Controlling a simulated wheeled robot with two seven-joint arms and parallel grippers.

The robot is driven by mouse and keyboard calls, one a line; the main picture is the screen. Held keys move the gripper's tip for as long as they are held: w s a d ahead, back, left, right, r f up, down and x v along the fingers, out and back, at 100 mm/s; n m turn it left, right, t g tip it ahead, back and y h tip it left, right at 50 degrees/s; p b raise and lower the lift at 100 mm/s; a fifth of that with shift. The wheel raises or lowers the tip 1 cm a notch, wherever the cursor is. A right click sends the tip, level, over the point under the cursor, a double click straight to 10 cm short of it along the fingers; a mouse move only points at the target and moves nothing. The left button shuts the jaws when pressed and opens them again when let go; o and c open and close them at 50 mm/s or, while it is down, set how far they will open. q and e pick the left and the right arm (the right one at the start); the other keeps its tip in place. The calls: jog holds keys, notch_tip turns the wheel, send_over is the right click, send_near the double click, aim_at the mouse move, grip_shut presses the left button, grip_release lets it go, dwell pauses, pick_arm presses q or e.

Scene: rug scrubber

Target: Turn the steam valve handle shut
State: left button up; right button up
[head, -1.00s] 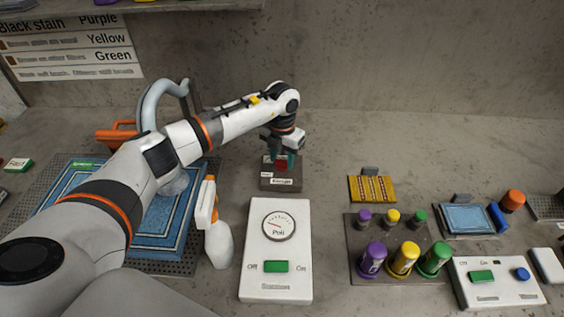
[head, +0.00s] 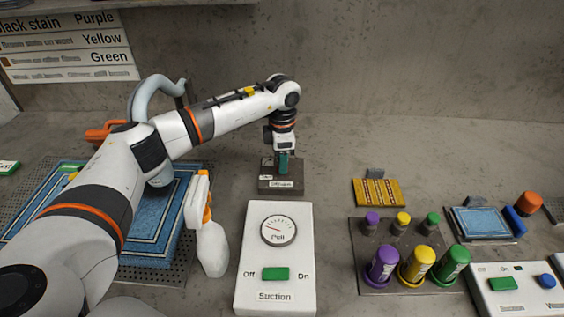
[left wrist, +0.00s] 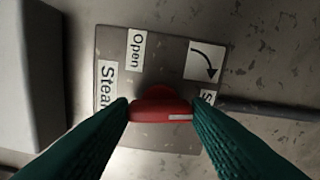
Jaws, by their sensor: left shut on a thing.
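The steam valve is a dark grey plate (head: 281,187) on the bench, and it also shows in the left wrist view (left wrist: 165,70). Its red handle (left wrist: 160,112) lies between the green fingertips of my left gripper (left wrist: 162,108), which is shut on it. The handle runs crosswise from one finger to the other, with a pale mark near its right end. The plate carries "Open" and "Steam" labels, a curved arrow, and a label partly hidden by the right finger. In the head view my left gripper (head: 284,163) points down on the plate and hides the handle. My right gripper is out of view.
A white suction box (head: 275,250) stands just in front of the valve. A spray bottle (head: 209,240) and a blue rug (head: 165,235) are to its left. Several coloured bottles stand on a dark tray (head: 355,245) to the right. A wall rises behind.

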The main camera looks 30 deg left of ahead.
pick_arm(q)
jog(key=shift+m+b, duration=0.35)
jog(key=shift+m, duration=0.45)
jog(key=shift+r, duration=0.1)
jog(key=o, duration=1)
notch_tip(320, 180, up, 12)
jog(key=shift+b, duration=0.95)
